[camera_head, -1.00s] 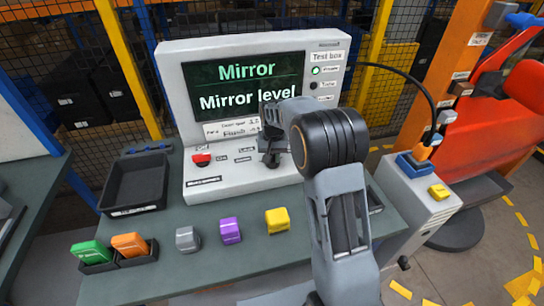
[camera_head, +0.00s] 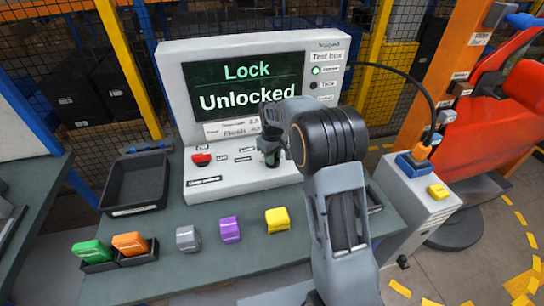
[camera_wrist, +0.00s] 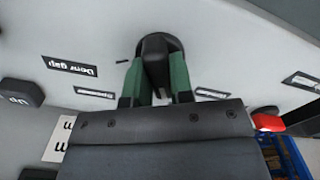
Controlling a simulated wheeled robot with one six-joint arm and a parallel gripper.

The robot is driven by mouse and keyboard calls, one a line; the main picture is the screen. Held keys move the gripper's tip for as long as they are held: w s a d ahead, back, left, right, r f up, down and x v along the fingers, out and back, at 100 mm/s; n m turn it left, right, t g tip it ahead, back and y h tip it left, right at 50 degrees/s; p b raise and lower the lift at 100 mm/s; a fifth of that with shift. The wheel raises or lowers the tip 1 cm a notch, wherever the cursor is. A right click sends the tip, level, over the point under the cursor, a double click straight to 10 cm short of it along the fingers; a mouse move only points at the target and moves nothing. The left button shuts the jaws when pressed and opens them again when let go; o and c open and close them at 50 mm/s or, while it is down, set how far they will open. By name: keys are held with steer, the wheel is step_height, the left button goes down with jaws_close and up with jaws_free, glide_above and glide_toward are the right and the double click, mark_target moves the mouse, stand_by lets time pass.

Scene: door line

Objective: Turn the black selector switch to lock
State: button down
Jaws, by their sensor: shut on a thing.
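The black selector switch (camera_wrist: 154,50) shows in the wrist view between the two green fingers of my gripper (camera_wrist: 155,80). My gripper is shut on its knob, at the sloped panel of the test box. In the head view my gripper (camera_head: 269,156) is at the panel's right part, and the switch is mostly hidden behind it. The test box screen (camera_head: 247,86) reads "Lock" above "Unlocked". Labels around the switch in the wrist view are upside down; one seems to read "Door gap" (camera_wrist: 69,65).
A red knob (camera_head: 201,159) is on the panel's left. A black tray (camera_head: 135,183) lies left of the box. Green (camera_head: 90,250), orange (camera_head: 130,243), grey (camera_head: 187,237), purple (camera_head: 229,229) and yellow (camera_head: 277,219) blocks line the bench front. A cabled grey box (camera_head: 408,190) stands right.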

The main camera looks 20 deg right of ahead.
stand_by(0.4)
steer(key=c, duration=1)
jaws_free()
step_height(320, 180, up, 14)
